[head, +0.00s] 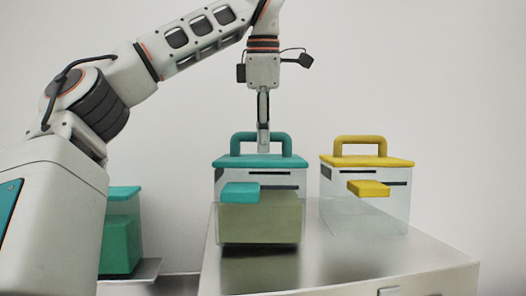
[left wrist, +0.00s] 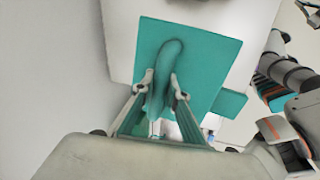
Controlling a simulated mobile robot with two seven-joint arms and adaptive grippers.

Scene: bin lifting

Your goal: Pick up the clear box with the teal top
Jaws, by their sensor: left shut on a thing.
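The clear box with the teal top (head: 260,205) stands upright on the metal surface in the middle of the head view, with a dark olive block showing inside. Its teal handle (head: 278,136) arches above the lid. My left gripper (head: 264,150) points straight down at the handle and is shut on it. In the left wrist view the two fingers (left wrist: 158,90) lie on either side of the teal handle, above the flat teal lid (left wrist: 212,55).
A clear box with a yellow top (head: 367,200) stands close to the right on the same metal table (head: 335,270). Another teal-topped box (head: 122,192), with green contents, stands lower at the left, partly hidden behind my arm. A plain wall lies behind.

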